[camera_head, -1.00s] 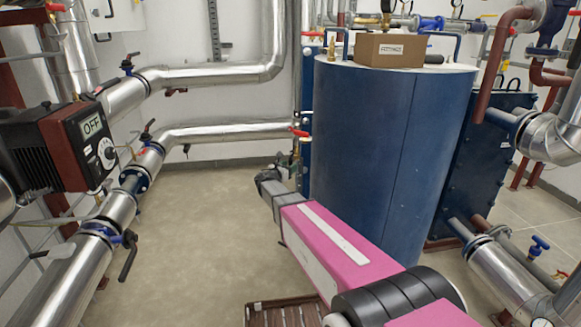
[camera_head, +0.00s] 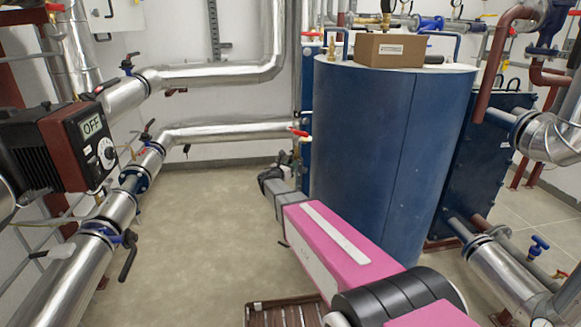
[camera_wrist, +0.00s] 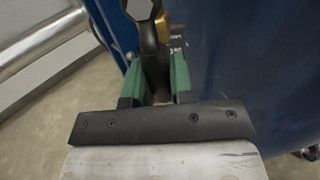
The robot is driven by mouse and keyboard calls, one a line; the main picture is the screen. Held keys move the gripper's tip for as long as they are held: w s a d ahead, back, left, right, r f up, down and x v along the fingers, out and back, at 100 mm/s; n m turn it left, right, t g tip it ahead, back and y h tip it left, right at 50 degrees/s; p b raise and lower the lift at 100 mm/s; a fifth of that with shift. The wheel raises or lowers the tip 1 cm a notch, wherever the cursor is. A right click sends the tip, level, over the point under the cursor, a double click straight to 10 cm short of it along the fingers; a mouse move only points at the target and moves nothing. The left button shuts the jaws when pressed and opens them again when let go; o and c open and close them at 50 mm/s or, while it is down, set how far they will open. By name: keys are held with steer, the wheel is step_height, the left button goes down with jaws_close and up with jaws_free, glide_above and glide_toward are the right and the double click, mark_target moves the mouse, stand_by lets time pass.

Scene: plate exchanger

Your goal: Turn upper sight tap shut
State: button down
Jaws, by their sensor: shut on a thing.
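My gripper (camera_head: 277,176) is low at the left side of the big blue tank (camera_head: 385,165). In the wrist view its green fingers (camera_wrist: 154,80) are closed on a dark handle (camera_wrist: 152,48) with a brass fitting (camera_wrist: 161,22) behind it. The fingers hide the lower part of the handle. In the head view a small red lever (camera_head: 299,132) shows above the gripper, beside the tank. Small fittings by the gripper are partly hidden, and I cannot tell from the head view which tap the handle belongs to.
The tank's blue wall (camera_wrist: 245,70) is close to the right of the fingers. Silver insulated pipes (camera_head: 215,134) run along the left and back. A pump with an OFF display (camera_head: 92,126) is at the left. A cardboard box (camera_head: 391,50) sits on the tank. The floor left of my arm is clear.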

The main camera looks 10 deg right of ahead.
steer(key=n, duration=0.1)
steer(key=s+d+n, duration=0.1)
steer(key=n, duration=0.1)
steer(key=s+d+n, duration=0.1)
steer(key=n, duration=0.1)
steer(key=shift+r, duration=0.35)
step_height(320, 180, up, 5)
steer(key=s+d+n, duration=0.2)
steer(key=n, duration=1)
steer(key=shift+r+n, duration=0.2)
steer(key=shift+n, duration=0.2)
steer(key=shift+s+d, duration=0.1)
steer(key=c, duration=1)
jaws_free()
